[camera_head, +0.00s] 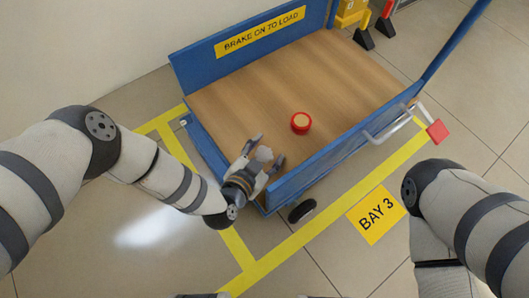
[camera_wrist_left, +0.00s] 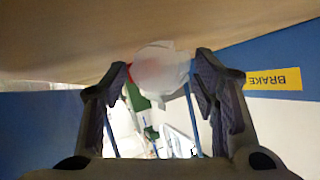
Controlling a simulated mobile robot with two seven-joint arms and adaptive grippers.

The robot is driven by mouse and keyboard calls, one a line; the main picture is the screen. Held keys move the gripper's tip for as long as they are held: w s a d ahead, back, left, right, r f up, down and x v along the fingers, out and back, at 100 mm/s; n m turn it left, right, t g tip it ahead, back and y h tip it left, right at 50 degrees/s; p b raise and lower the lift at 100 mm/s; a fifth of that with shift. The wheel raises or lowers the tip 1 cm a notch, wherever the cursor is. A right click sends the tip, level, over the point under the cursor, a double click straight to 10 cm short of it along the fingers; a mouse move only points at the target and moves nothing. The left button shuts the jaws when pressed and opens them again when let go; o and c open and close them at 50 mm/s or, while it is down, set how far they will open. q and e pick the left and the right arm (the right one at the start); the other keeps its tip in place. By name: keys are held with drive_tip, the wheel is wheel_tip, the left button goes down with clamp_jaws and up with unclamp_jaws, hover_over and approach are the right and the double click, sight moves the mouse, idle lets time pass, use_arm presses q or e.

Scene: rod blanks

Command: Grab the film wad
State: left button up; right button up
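The film wad (camera_head: 263,154) is a small, whitish, crumpled lump over the near left part of the cart's wooden deck. My left gripper (camera_head: 264,150) reaches over the deck edge with its fingers spread, one on each side of the wad. In the left wrist view the translucent wad (camera_wrist_left: 160,70) shows between the two fingertips (camera_wrist_left: 163,73), with narrow gaps at its sides. I cannot tell whether it touches either finger. My right gripper is out of view; only the right arm shows.
A red roll-like object (camera_head: 300,123) lies on the deck (camera_head: 340,75) beyond the wad. The cart has low blue side walls (camera_head: 335,160) and a blue end board (camera_head: 215,62). Yellow floor lines and a BAY 3 sign (camera_head: 377,214) lie around it.

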use_arm(q)
drive_tip(key=shift+c, duration=1.2)
